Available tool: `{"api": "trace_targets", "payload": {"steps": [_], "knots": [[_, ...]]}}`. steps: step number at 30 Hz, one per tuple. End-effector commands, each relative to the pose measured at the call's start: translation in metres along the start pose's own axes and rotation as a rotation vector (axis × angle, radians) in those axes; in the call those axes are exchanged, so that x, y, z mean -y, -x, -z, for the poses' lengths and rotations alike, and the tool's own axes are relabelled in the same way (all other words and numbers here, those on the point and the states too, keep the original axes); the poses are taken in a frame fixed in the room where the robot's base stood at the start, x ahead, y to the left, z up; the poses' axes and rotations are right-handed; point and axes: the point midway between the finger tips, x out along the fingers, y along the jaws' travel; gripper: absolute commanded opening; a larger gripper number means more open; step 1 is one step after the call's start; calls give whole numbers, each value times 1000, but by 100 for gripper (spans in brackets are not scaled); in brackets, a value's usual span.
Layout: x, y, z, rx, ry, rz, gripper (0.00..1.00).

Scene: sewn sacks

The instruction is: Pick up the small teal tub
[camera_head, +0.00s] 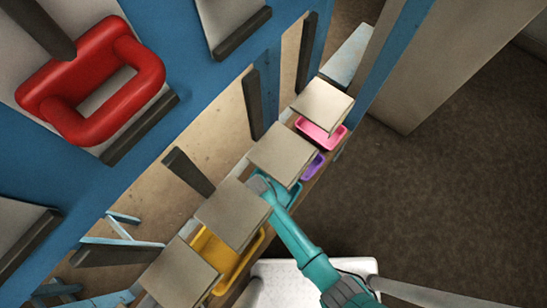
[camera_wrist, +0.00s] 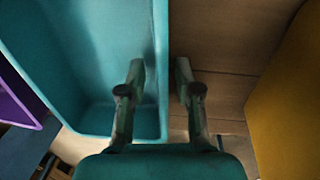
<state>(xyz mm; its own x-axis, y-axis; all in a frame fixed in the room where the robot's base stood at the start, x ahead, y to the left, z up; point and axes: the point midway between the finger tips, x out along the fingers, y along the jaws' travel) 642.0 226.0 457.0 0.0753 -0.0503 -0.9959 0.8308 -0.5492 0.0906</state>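The teal tub (camera_head: 295,193) sits in a row of tubs under tilted beige panels in the head view, mostly hidden by a panel and my arm. In the wrist view the teal tub (camera_wrist: 95,118) fills the left side, and I look down into its empty-looking inside. My gripper (camera_wrist: 160,72) is open, with one finger over the inside of the tub and the other outside, its right wall between them. I cannot tell whether either finger touches the wall. In the head view my gripper (camera_head: 263,186) is partly hidden near the panel edge.
A yellow tub (camera_wrist: 290,100) stands right of the teal one in the wrist view, with bare board between; a purple tub (camera_wrist: 15,105) is at left. A pink tub (camera_head: 322,133) lies farther along the row. Beige panels (camera_head: 283,150) overhang the tubs.

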Motion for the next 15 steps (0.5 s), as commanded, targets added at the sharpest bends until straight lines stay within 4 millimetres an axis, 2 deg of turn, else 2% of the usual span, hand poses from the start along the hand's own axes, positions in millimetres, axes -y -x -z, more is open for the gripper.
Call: {"api": "trace_targets", "payload": {"steps": [8,12,15], "knots": [[0,-3,0,-1,0,0,33],[0,-3,0,0,0,0,1],[0,-3,0,0,0,0,0]]}}
